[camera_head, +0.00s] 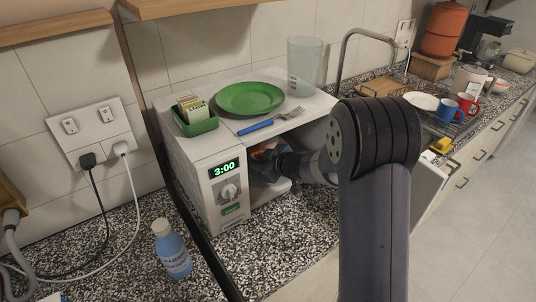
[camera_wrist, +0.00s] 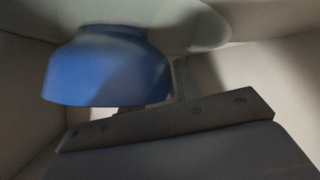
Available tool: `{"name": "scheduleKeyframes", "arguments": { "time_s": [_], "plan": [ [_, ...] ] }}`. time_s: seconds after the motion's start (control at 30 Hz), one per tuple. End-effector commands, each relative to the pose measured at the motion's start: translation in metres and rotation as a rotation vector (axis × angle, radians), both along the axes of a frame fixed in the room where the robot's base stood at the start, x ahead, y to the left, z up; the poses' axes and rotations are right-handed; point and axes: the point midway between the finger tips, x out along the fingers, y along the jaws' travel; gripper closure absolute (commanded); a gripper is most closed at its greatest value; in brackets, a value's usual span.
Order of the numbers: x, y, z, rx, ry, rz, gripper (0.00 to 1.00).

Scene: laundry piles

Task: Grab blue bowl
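The blue bowl (camera_wrist: 105,72) is in the wrist view, inside the white microwave (camera_head: 208,180). It appears upside down there, with its narrow base against a pale round plate (camera_wrist: 190,22). My arm reaches through the microwave's open front in the head view, and my gripper (camera_head: 268,152) is inside, mostly hidden by the microwave's top and my arm. In the wrist view the dark gripper body crosses the bottom, and a thin grey finger shows just right of the bowl. The other finger is not clear, so I cannot tell contact or opening.
On the microwave are a green plate (camera_head: 249,98), a fork with a blue handle (camera_head: 257,126), a green box of packets (camera_head: 195,119) and a clear jug (camera_head: 305,66). A blue bottle (camera_head: 172,252) stands in front. Cups (camera_head: 447,110) stand right, by the sink. Microwave walls are close around my gripper.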

Motion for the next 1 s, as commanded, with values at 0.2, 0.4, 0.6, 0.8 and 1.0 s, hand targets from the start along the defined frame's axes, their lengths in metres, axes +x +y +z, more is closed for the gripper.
{"name": "scheduleKeyframes", "arguments": {
  "time_s": [0.2, 0.4, 0.6, 0.8, 1.0],
  "plan": [
    [-0.0008, 0.0000, -0.0014, -0.001, 0.003, 0.001, 0.89],
    [-0.0008, -0.0001, -0.0018, -0.001, 0.003, 0.000, 1.00],
    [-0.0009, -0.0003, -0.0020, -0.001, 0.004, 0.000, 1.00],
    [-0.0005, -0.0002, -0.0007, -0.001, 0.001, 0.000, 1.00],
    [-0.0005, -0.0002, 0.0061, -0.001, 0.001, 0.001, 1.00]
  ]
}}
